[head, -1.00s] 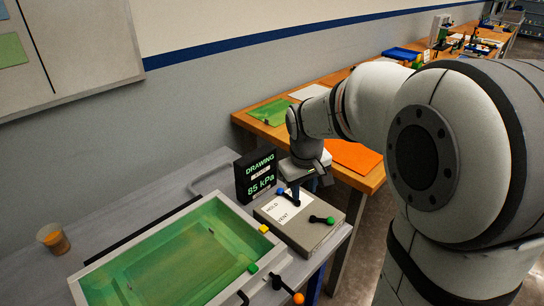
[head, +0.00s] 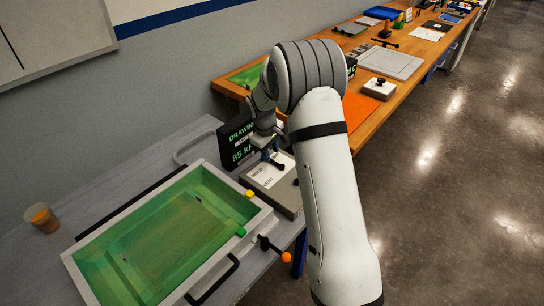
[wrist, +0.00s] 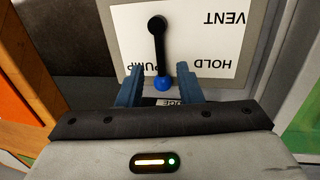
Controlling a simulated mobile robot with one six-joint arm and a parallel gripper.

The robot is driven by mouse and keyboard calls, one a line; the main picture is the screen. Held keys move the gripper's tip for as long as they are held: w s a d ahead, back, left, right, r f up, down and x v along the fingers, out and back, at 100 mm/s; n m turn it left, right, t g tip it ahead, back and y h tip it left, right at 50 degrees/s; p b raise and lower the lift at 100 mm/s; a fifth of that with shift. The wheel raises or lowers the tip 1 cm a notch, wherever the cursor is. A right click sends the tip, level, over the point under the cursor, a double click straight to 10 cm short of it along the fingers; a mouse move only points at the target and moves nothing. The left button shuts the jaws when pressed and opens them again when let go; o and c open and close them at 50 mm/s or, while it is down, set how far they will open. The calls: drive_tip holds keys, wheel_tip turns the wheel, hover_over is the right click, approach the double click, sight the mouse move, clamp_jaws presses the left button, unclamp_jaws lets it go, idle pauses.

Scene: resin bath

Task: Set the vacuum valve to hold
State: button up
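The vacuum valve is a black lever (wrist: 157,45) with a blue knob (wrist: 163,84), over a white label (wrist: 200,50) reading VENT, HOLD and PUMP, upside down in the wrist view. The lever points at PUMP. My gripper (wrist: 160,88) is open, its two blue fingers on either side of the blue knob with a visible gap at each side. In the head view my gripper (head: 266,148) is low at the back of the valve box (head: 287,200), and my arm covers the box's right part. A black display (head: 238,145) behind it partly shows DRAWING and 85 kPa.
A green-lined bath (head: 160,245) in a pale frame fills the bench left of the valve box. An orange-knobbed lever (head: 285,257) and a black handle (head: 215,282) are at its near right edge. A cup (head: 42,218) stands far left. A wooden bench (head: 360,115) runs behind.

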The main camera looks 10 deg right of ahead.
sight(273, 161)
drive_tip(key=shift+w+d+f, duration=0.1)
drive_tip(key=shift+d+f, duration=0.05)
drive_tip(key=shift+f, duration=0.75)
drive_tip(key=shift+w+d+f, duration=0.1)
drive_tip(key=shift+f, duration=0.75)
clamp_jaws()
